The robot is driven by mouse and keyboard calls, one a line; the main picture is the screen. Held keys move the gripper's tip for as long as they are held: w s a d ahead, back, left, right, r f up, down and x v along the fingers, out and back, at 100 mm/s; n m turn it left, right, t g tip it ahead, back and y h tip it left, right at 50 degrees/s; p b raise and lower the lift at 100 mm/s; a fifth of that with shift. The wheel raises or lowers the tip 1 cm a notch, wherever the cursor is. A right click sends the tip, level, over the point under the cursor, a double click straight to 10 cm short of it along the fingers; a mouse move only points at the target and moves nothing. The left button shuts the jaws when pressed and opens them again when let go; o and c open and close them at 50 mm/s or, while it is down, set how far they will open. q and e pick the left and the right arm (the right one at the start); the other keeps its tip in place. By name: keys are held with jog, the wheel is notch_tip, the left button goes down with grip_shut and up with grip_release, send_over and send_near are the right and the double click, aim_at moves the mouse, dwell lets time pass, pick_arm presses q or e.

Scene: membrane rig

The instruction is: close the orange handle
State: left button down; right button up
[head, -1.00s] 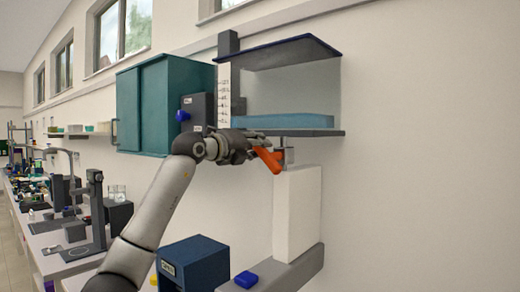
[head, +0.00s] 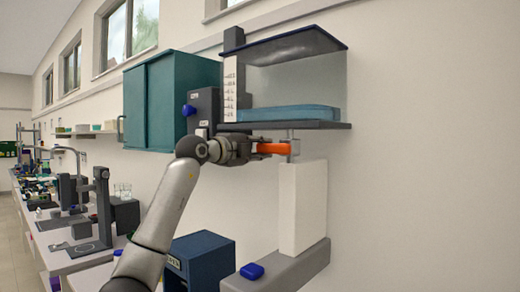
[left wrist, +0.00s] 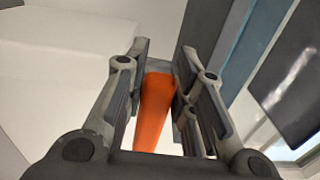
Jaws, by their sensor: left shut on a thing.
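The orange handle (head: 272,148) sits on a valve under the clear tank (head: 297,88) and lies about level, pointing left. My left gripper (head: 252,149) reaches it from the left and is shut on its free end. In the left wrist view the orange handle (left wrist: 153,110) runs between the two fingers of the left gripper (left wrist: 155,80). The handle's far end and pivot are partly hidden there. My right gripper is in neither view.
A white block (head: 303,208) stands below the valve on a grey wall ledge (head: 290,268) with a blue knob (head: 252,271). A teal cabinet (head: 165,100) hangs to the left. A dark blue box (head: 200,258) stands below. The wall to the right is bare.

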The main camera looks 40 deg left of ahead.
pick_arm(q)
jog(key=shift+f, duration=0.1)
dwell(0.4)
jog(key=c, duration=1.2)
grip_release()
jog(key=shift+a, duration=0.1)
jog(key=s, duration=1.2)
jog(key=shift+a, duration=0.45)
jog(key=shift+f, duration=0.1)
